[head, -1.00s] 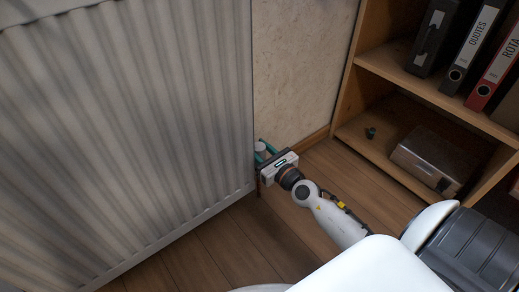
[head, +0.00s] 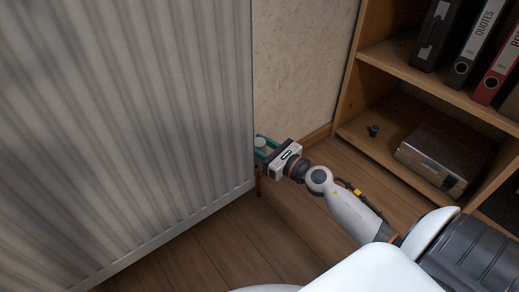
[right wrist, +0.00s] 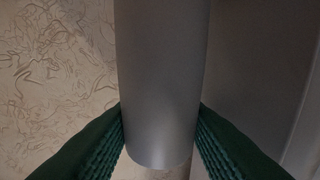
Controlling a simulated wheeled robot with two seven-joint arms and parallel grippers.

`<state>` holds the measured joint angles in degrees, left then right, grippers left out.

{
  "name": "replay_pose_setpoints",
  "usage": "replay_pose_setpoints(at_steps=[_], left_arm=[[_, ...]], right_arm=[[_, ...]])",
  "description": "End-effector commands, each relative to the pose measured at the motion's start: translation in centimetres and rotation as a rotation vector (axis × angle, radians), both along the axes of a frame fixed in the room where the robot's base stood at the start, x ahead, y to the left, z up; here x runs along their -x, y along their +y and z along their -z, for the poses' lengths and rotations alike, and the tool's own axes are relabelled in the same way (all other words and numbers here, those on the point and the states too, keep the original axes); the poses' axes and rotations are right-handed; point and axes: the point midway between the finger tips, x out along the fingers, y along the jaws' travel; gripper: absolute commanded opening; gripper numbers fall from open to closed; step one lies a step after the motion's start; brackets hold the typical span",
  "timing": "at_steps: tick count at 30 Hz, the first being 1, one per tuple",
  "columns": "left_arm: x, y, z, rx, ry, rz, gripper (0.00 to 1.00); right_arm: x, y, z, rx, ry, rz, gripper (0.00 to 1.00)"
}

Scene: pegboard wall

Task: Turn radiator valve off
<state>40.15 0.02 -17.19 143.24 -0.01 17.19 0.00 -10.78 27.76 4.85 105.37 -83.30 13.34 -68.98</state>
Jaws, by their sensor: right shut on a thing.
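The white radiator (head: 130,120) fills the left of the head view. A pale round valve knob (head: 261,142) shows at its lower right edge, between the fingers of my right gripper (head: 264,149). In the right wrist view the valve (right wrist: 162,80) is a smooth grey cylinder with a rounded end. The ridged green fingers of my right gripper (right wrist: 162,135) press on both of its sides, so the gripper is shut on it. The valve's lower fittings are hidden behind the gripper. My left gripper is in neither view.
A wooden shelf unit (head: 345,90) stands at the right with upright binders (head: 477,42), a metal box (head: 440,160) and a small dark object (head: 373,131). Textured wall (head: 295,70) lies between radiator and shelf. The wooden floor (head: 225,240) in front is clear.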

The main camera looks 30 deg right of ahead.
Motion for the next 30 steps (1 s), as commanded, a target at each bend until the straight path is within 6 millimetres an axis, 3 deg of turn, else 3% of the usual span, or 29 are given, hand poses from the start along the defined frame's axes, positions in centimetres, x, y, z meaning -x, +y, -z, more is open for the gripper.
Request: replay_pose_setpoints(at_steps=[8, 30], left_arm=[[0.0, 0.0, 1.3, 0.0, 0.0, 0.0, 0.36], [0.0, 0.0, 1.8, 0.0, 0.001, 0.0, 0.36]], right_arm=[[-0.1, -0.2, 0.1, 0.004, -0.001, -0.166, 0.14], [-0.4, -0.5, -0.2, 0.003, -0.002, -0.865, 0.14]])
